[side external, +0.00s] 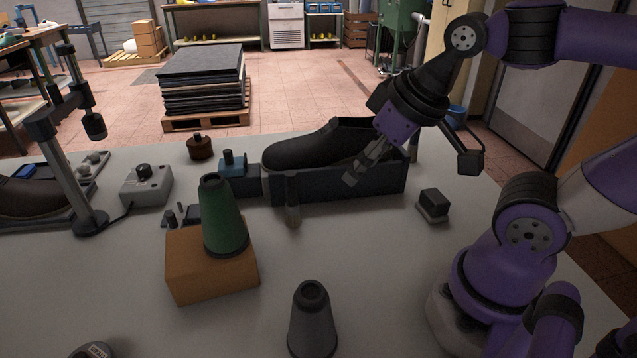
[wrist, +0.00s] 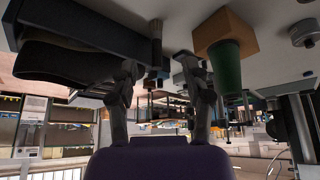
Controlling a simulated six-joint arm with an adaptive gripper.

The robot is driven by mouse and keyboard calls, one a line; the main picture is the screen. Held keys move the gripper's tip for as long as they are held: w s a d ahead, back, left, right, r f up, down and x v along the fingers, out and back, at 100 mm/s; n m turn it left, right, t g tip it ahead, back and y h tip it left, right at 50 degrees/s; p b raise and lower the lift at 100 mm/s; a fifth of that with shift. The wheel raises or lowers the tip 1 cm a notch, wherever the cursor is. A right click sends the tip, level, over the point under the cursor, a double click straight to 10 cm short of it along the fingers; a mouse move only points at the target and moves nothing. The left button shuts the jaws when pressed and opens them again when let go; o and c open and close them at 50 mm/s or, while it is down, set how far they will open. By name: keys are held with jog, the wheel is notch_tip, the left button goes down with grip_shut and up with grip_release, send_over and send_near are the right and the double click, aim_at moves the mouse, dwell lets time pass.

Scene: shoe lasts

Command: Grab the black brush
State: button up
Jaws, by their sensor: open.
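A slim upright piece with a dark upper part and a paler foot, which looks like the black brush (side external: 292,197), stands on the table in front of the dark blue tray. In the wrist view the brush (wrist: 156,28) shows between the lines of my fingers, beyond their tips. My gripper (side external: 357,172) is open and empty, tilted down to the left. In the side view it is to the right of the brush and higher, overlapping the tray's front. In the wrist view my gripper (wrist: 157,65) has its two fingers well apart, and neither visibly touches the brush.
The dark blue tray (side external: 385,187) holds a black shoe form (side external: 300,152). A green cone (side external: 222,215) stands on an orange-brown block (side external: 205,278). A grey cone (side external: 312,325) stands in front. A small black block on a pale base (side external: 433,205) lies right. Table between brush and grey cone is clear.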

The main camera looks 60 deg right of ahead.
jog(key=shift+w, duration=0.1)
jog(key=g, duration=0.1)
send_near(289, 195)
jog(key=shift+n, duration=0.4)
jog(key=x, duration=0.2)
jog(key=d+x, duration=0.1)
jog(key=x, duration=0.2)
jog(key=shift+w+d, duration=0.1)
jog(key=shift+w, duration=0.05)
jog(key=shift+x, duration=3.05)
grip_shut()
